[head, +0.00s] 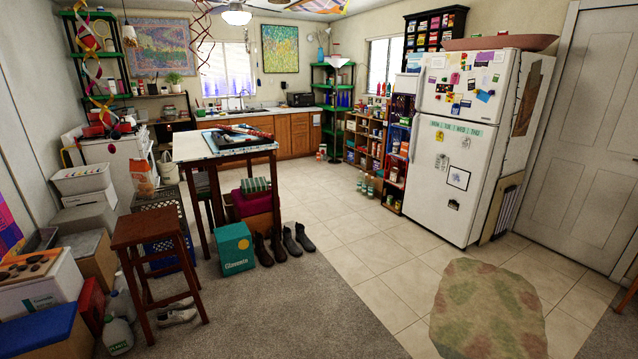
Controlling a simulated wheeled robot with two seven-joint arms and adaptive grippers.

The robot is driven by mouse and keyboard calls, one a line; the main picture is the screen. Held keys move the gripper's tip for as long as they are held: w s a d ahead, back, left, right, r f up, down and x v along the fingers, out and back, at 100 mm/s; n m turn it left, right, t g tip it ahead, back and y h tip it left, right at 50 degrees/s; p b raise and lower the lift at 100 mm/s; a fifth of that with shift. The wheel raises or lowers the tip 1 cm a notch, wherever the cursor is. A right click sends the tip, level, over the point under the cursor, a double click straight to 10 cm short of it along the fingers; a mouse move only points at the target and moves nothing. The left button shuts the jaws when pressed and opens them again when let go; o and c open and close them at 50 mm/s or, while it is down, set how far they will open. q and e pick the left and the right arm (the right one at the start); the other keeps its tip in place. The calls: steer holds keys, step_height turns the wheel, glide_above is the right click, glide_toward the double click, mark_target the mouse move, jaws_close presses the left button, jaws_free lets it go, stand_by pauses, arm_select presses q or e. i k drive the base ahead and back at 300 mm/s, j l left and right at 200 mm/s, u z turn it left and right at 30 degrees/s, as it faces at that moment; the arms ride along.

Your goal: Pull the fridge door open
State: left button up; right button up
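The white fridge (452,180) stands at the right of the head view, with its front facing left and toward me. Its upper door (440,100) is covered with magnets and papers and looks closed. Its lower, larger door (430,195) carries a few papers and a teal strip and also looks closed. The door handles seem to run along the left edge of the doors, but they are small at this distance. Neither of my grippers shows in the view. The fridge is well across the room from me.
A patterned rug (487,310) lies on the tiles before the fridge. Shelves (364,140) stand just left of it. A tall table (222,145), a wooden stool (150,235), a teal box (236,248) and shoes crowd the left. Tiled floor (350,222) in the middle is clear.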

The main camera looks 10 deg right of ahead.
mark_target(429, 190)
steer(key=i+z, duration=0.85)
steer(key=i+l+z, duration=0.1)
steer(key=i+z, duration=0.75)
steer(key=i, duration=0.75)
steer(key=i+u, duration=0.15)
steer(key=i, duration=0.45)
steer(key=i+l+u, duration=0.1)
steer(key=i, duration=0.55)
